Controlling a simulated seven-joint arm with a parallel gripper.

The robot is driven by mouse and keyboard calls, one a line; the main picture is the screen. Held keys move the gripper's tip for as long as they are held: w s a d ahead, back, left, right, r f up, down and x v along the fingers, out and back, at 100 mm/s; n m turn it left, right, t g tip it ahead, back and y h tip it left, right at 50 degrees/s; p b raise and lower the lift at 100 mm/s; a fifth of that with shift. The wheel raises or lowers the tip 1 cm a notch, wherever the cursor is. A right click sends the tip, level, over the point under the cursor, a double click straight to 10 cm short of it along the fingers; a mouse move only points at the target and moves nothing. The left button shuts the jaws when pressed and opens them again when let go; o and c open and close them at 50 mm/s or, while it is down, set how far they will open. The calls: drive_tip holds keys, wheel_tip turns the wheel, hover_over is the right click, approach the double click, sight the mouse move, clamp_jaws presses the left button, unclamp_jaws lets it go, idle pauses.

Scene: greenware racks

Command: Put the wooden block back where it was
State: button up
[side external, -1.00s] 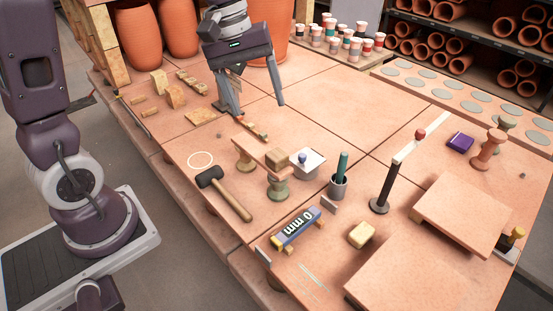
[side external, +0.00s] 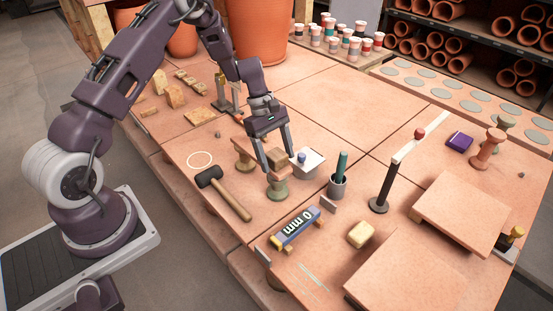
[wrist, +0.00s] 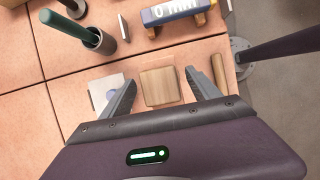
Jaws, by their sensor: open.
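The wooden block (side external: 276,157) sits on top of a greenish round stand (side external: 278,190) near the middle of the table. In the wrist view the block (wrist: 160,87) shows its square grained top. My gripper (side external: 277,163) points down over the stand with one finger on each side of the block. In the wrist view my gripper (wrist: 161,78) is open, with gaps between both fingers and the block. A white circle outline (side external: 200,160) marks the table to the left. The fingers partly hide the block in the side view.
A white box with a blue knob (side external: 312,163) stands close by on the right. A cup (side external: 338,188) holds a green stick. A mallet (side external: 235,203) lies in front, left of the 0 mm gauge (side external: 297,228). A wooden stand (side external: 241,158) is just left.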

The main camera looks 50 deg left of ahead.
sight(278, 151)
clamp_jaws()
drive_tip(key=shift+r, duration=0.2)
drive_tip(key=shift+n, duration=0.4)
drive_tip(key=r, duration=0.6)
drive_tip(key=w+r, duration=0.1)
drive_tip(key=r, duration=0.2)
drive_tip(key=shift+a, duration=0.25)
drive_tip(key=w+a+f+n+t+y, duration=0.3)
drive_tip(key=w+a+f+n+t, duration=0.1)
drive_tip(key=w+a+f+n, duration=0.8)
drive_tip(key=shift+n, duration=0.5)
drive_tip(key=f, duration=0.8)
drive_tip(key=shift+s+a+f, duration=0.3)
drive_tip(key=shift+s+a, duration=0.05)
